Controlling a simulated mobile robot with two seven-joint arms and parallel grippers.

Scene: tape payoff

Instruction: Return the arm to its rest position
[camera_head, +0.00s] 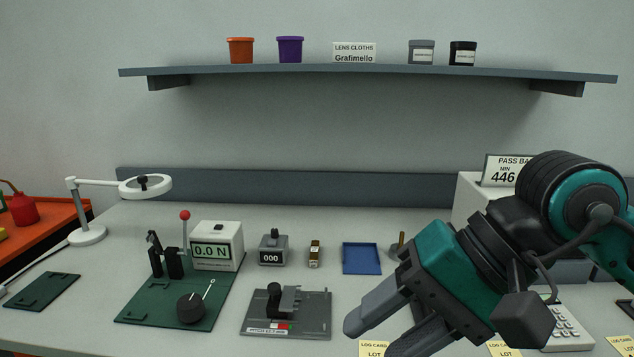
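My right arm comes in from the right edge, and its teal and black gripper (378,336) hangs over the front right of the bench, pointing down and to the left. Its two grey fingers stand apart with nothing visible between them, above a yellow and white log card (374,348). The arm hides part of the bench and the white box behind it. My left arm and gripper are not in view.
Left of the gripper are a grey fixture plate (312,325), a blue tray (361,258) and a force gauge (217,246) on a green base. A white keypad device (568,330) stands below the arm. A shelf (360,70) runs across the wall.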

